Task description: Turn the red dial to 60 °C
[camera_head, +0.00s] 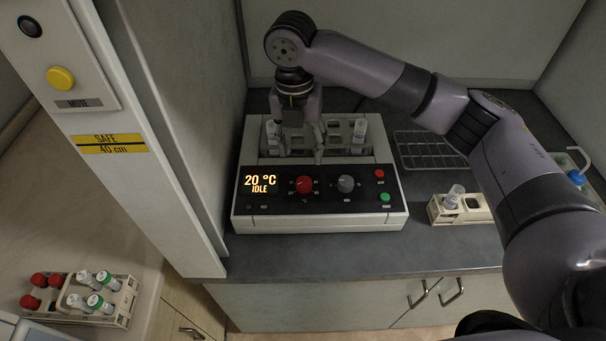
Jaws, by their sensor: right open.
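The red dial (304,185) is on the black front panel of a white heating device (322,223). The lit display (261,184) to its left reads 20 °C and IDLE. A grey dial (346,184) sits to the right of the red one. My right gripper (302,158) points down over the device's tube wells, behind the red dial in the picture. It is open with nothing seen between its fingers, and appears apart from the dial. My left gripper is not in view.
The device holds vials, one at right (359,131). Red (379,173) and green (385,197) buttons are right of the dials. A wire rack (429,148) and small vial holder (466,213) stand further right. A white pillar (150,140) with a SAFE 40 cm label bounds the left.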

